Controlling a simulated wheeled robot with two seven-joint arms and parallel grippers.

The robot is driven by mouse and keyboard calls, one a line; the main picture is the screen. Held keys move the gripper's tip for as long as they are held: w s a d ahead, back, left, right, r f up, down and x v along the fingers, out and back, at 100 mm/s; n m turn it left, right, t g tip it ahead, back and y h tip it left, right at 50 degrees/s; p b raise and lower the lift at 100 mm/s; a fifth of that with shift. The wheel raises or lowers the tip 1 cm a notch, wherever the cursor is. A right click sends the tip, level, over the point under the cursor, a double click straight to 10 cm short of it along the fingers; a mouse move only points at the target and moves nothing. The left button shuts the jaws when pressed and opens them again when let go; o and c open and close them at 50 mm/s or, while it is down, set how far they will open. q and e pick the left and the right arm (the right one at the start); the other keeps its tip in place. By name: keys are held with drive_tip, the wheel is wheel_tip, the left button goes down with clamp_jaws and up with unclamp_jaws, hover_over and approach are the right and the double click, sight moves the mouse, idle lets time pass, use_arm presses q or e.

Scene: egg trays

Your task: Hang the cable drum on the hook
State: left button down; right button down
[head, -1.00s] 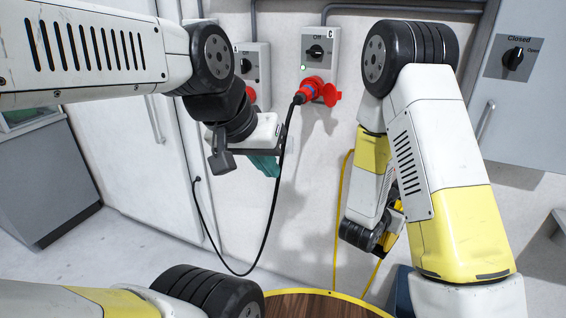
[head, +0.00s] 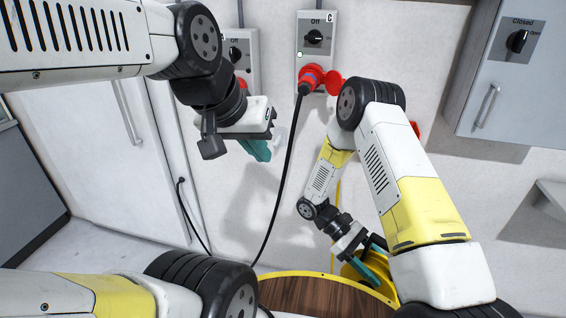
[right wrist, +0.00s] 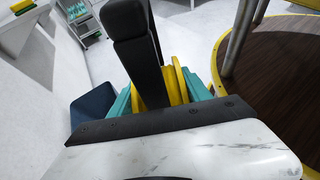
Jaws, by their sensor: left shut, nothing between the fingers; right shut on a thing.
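The yellow cable drum (head: 352,273) is low at the right of the round table in the head view. It also shows in the right wrist view (right wrist: 176,88), between teal fingers. My right gripper (head: 374,262) is shut on it; my right arm hides part of the drum. My left gripper (head: 257,150) is shut and empty, in front of the wall below the sockets, well apart from the drum. I cannot make out the hook in either view.
A wooden round table (head: 320,292) with a yellow rim stands close to the drum. A black cable (head: 283,185) hangs from the red plug (head: 312,77) on the wall. A grey cabinet (head: 500,90) is at the right. A dark blue bin (right wrist: 92,105) shows in the right wrist view.

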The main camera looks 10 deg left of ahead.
drive_tip(key=s+a+f+m+g+y, duration=0.2)
drive_tip(key=a+m+g+y, duration=0.4)
drive_tip(key=a, duration=0.5)
drive_tip(key=w+a+r+m+t+y, duration=0.2)
drive_tip(key=w+a+m+y, duration=0.3)
drive_tip(key=a+m+y, duration=0.4)
drive_tip(key=w+a+r+m+t+y, duration=0.1)
drive_tip(key=w+a+m+t+y, duration=0.1)
drive_tip(key=w+a+m+y, duration=0.65)
drive_tip(key=w+a+r+m+t+h, duration=0.1)
drive_tip(key=w+a+r+m+t, duration=0.2)
drive_tip(key=w+m+t, duration=0.4)
drive_tip(key=w+a+r+m+t, duration=0.3)
drive_tip(key=w+a+r+t, duration=0.15)
drive_tip(key=w, duration=0.45)
drive_tip(key=shift+w+d+f, duration=0.2)
drive_tip(key=shift+w+f, duration=0.4)
drive_tip(key=shift+w, duration=1.45)
drive_tip(key=shift+w+d+f, duration=0.15)
drive_tip(key=shift+w+f, duration=0.45)
drive_tip(key=shift+w, duration=1.45)
drive_tip(key=shift+w+d+f, duration=0.2)
drive_tip(key=shift+w+f, duration=0.4)
drive_tip(key=shift+w, duration=1.45)
